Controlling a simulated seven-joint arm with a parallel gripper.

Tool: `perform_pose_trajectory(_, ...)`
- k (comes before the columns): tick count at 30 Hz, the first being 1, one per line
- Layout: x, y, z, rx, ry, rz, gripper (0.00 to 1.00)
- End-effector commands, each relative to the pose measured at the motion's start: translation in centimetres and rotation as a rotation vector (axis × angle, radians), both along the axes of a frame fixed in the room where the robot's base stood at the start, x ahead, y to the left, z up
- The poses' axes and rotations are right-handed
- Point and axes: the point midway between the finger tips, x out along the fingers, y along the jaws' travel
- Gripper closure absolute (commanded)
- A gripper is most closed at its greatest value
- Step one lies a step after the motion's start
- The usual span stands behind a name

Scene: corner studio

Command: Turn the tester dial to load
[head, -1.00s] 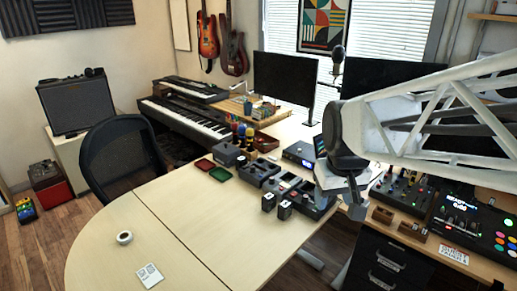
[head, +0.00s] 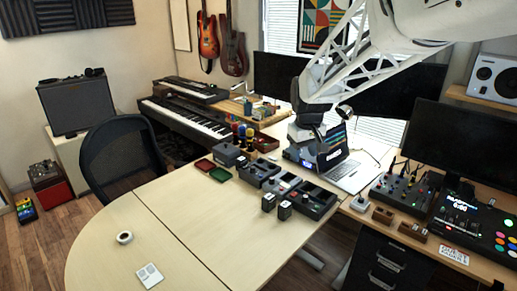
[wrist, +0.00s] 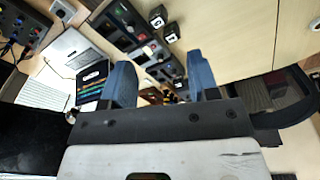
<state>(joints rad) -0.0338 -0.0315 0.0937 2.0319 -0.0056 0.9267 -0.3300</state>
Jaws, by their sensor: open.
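Several black and grey boxes with knobs stand in a row on the desk. In the head view they include a box with a red control (head: 281,187) and an open-topped black box (head: 314,201). In the wrist view a black box with knobs (wrist: 122,24) lies above and left of my fingers. I cannot tell which box is the tester, nor read any dial's setting. My gripper (wrist: 160,62) is open, its two blue fingers apart with nothing held. In the head view my arm's end is above the back of the desk, beside the laptop; the fingertips are not clear.
Two small black blocks (head: 268,203) (head: 284,211) stand in front of the boxes. A laptop (head: 352,176) is open to the right. A mixer (head: 403,188) and a lit pad controller (head: 470,220) are further right. The desk's front left is mostly clear, with a tape roll (head: 124,237).

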Motion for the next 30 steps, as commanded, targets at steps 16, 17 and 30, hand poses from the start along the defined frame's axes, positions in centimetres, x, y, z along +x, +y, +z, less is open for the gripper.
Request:
perform_pose_trajectory(16, 12.4, 1.6, -5.6, -0.012, 0.04, 0.134, 0.45)
perform_pose_trajectory(17, 13.1, 1.7, -6.0, -0.012, 0.044, 0.142, 0.45)
perform_pose_trajectory(30, 22.0, 3.2, -12.7, -0.02, 0.075, 0.25, 0.45)
